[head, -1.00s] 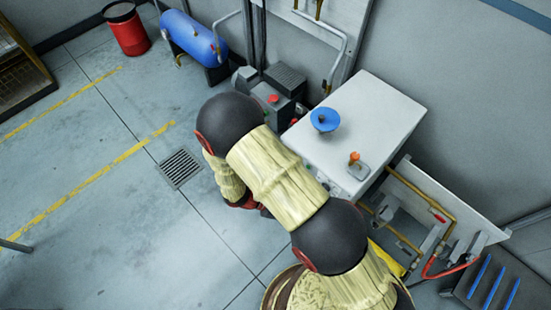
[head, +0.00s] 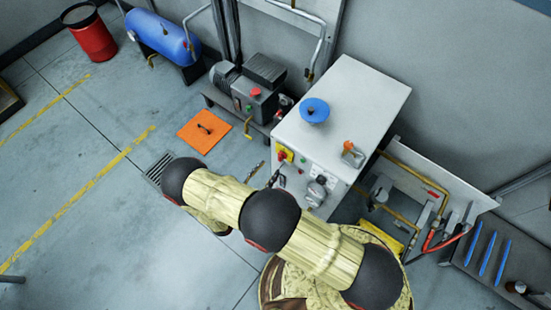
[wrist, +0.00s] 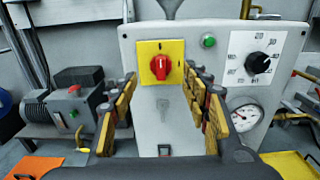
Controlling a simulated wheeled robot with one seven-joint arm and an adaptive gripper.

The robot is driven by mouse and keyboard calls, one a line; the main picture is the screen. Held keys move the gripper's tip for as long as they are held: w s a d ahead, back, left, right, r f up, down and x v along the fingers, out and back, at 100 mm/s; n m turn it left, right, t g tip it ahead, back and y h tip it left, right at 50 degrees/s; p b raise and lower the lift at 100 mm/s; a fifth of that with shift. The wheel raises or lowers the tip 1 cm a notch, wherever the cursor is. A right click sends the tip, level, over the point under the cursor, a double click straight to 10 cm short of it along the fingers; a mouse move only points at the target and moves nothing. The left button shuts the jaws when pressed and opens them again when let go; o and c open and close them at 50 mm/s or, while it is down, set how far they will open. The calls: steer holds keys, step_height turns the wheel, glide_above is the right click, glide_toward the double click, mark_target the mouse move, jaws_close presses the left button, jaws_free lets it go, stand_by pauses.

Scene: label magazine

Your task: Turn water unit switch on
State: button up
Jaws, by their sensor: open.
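The water unit is a white cabinet (head: 345,100) against the wall, with its front panel (wrist: 190,125) filling the middle of the wrist view. The switch is a red rotary knob (wrist: 161,67) on a yellow square plate (wrist: 148,49) at the panel's upper left. It also shows small in the head view (head: 285,155). My gripper (wrist: 163,80) is open and empty, facing the panel. Its two fingers appear either side of the knob, slightly below it, and seem apart from it. In the head view the gripper (head: 264,175) is in front of the cabinet, partly hidden by my arm.
A green button (wrist: 208,41), a black dial (wrist: 258,62) and a gauge (wrist: 245,117) are to the switch's right. A motor unit (head: 255,95) stands left of the cabinet, with an orange plate (head: 204,131) on the floor. A blue funnel-like piece (head: 314,110) is on the cabinet top.

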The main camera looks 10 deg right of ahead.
mark_target(279, 158)
steer(key=b+x, duration=0.1)
steer(key=x, duration=0.6)
steer(key=shift+f, duration=0.1)
steer(key=shift+c, duration=0.7)
steer(key=c, duration=0.9)
steer(key=shift+c, duration=0.2)
